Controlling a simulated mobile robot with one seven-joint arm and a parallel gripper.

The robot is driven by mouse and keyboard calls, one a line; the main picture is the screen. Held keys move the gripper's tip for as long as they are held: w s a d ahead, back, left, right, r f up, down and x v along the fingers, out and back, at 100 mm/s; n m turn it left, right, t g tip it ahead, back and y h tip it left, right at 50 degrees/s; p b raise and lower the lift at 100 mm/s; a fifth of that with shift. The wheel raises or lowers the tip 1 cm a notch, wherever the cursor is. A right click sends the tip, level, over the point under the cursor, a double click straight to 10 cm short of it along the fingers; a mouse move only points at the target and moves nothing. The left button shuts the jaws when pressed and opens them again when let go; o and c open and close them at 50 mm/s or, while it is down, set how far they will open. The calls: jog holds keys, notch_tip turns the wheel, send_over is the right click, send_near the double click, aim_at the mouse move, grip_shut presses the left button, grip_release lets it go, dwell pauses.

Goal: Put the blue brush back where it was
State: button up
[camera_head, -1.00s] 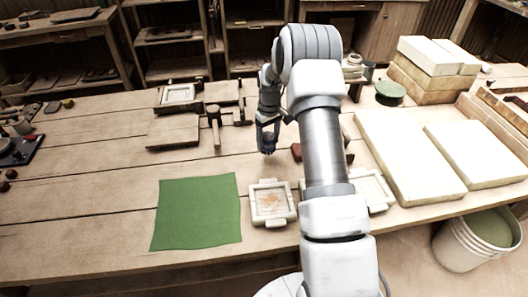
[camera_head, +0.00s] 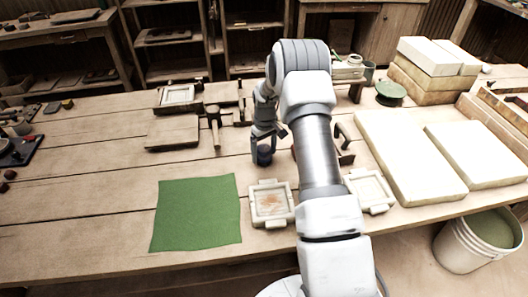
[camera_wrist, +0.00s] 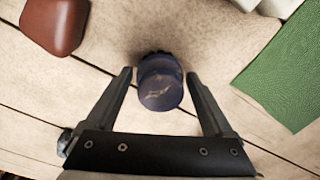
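The blue brush (camera_head: 264,156) stands on the wooden table, behind the small pale frame with orange powder. In the wrist view the brush (camera_wrist: 160,88) shows its round blue handle from above, with dark bristles at its base. It looks upright. My gripper (camera_head: 268,148) is low over the table around the brush. In the wrist view my gripper (camera_wrist: 159,75) is open, with one finger on each side of the brush and a gap at both sides.
The pale frame with orange powder (camera_head: 287,213) and a green cloth (camera_head: 197,215) lie in front. A reddish-brown block (camera_wrist: 55,22) is close by. A mallet (camera_head: 215,128) and large white slabs (camera_head: 410,160) flank the arm. Bare table lies left of the brush.

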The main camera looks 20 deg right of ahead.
jog(key=shift+o, duration=0.6)
jog(key=shift+r, duration=0.15)
